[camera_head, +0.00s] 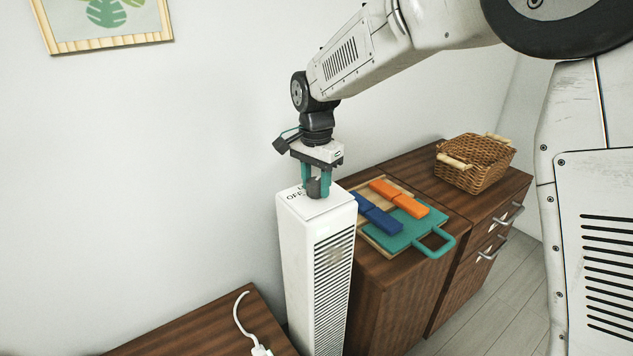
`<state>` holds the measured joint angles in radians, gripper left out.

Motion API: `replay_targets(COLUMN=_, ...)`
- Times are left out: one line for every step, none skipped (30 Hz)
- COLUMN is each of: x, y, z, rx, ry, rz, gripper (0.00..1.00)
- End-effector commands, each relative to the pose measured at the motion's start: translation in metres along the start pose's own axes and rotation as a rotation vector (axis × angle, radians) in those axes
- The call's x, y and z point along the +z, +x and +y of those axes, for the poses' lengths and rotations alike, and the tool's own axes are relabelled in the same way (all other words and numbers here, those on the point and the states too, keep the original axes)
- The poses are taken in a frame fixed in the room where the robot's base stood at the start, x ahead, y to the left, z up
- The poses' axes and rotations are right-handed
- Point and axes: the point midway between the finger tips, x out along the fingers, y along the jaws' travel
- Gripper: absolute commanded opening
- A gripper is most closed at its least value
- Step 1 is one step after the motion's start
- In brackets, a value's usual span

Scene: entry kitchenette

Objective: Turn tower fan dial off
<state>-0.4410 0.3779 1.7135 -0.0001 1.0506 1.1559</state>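The white tower fan (318,270) stands upright, with a dark slatted grille down its front. Its grey dial (314,188) is on the top face. Printed letters reading "OFF" show left of the dial, and another mark behind it is partly hidden. My gripper (317,186) points straight down over the fan top, its teal fingers down at the dial, one on each side. Whether the fingers press on the dial or stand slightly apart from it cannot be told. The dial's pointer direction is not clear.
Right of the fan, a wooden cabinet (391,300) carries a teal board (408,236), orange and blue blocks, and a wicker basket (474,162). A brown wooden surface (205,325) at lower left holds a white cable and plug (260,350). A wall is behind.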

Motion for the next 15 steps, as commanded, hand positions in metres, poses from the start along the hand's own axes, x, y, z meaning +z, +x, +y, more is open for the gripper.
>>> replay_targets(x=0.0000, y=-0.0004, z=-0.0001, rx=-0.001, ry=-0.001, rz=0.000, gripper=0.16)
replay_targets(x=0.0000, y=-0.0004, z=-0.0002, rx=-0.001, ry=-0.002, rz=0.000, gripper=0.16)
replay_targets(x=0.0000, y=-0.0005, z=-0.0002, rx=-0.001, ry=-0.004, rz=0.000, gripper=0.16)
replay_targets(x=0.0000, y=-0.0005, z=-0.0002, rx=-0.001, ry=-0.007, rz=0.000, gripper=0.16)
replay_targets(x=-0.0001, y=-0.0005, z=-0.0002, rx=-0.001, ry=-0.011, rz=0.000, gripper=0.16)
replay_targets(x=-0.0001, y=-0.0006, z=-0.0002, rx=-0.001, ry=-0.018, rz=0.000, gripper=0.16)
replay_targets(x=-0.0001, y=-0.0006, z=-0.0002, rx=-0.001, ry=-0.025, rz=0.000, gripper=0.16)
replay_targets(x=-0.0001, y=-0.0006, z=-0.0002, rx=-0.001, ry=-0.035, rz=0.000, gripper=0.16)
replay_targets(x=-0.0001, y=-0.0007, z=-0.0002, rx=-0.001, ry=-0.050, rz=0.000, gripper=0.16)
replay_targets(x=-0.0001, y=-0.0007, z=-0.0003, rx=-0.001, ry=-0.062, rz=0.000, gripper=0.16)
replay_targets(x=-0.0002, y=-0.0008, z=-0.0003, rx=-0.001, ry=-0.078, rz=0.000, gripper=0.16)
replay_targets(x=-0.0002, y=-0.0008, z=-0.0003, rx=-0.001, ry=-0.099, rz=0.001, gripper=0.16)
replay_targets(x=-0.0002, y=-0.0008, z=-0.0003, rx=-0.001, ry=-0.118, rz=0.001, gripper=0.16)
replay_targets(x=-0.0002, y=-0.0009, z=-0.0003, rx=-0.002, ry=-0.139, rz=0.001, gripper=0.16)
replay_targets(x=-0.0002, y=-0.0009, z=-0.0004, rx=-0.002, ry=-0.168, rz=0.001, gripper=0.16)
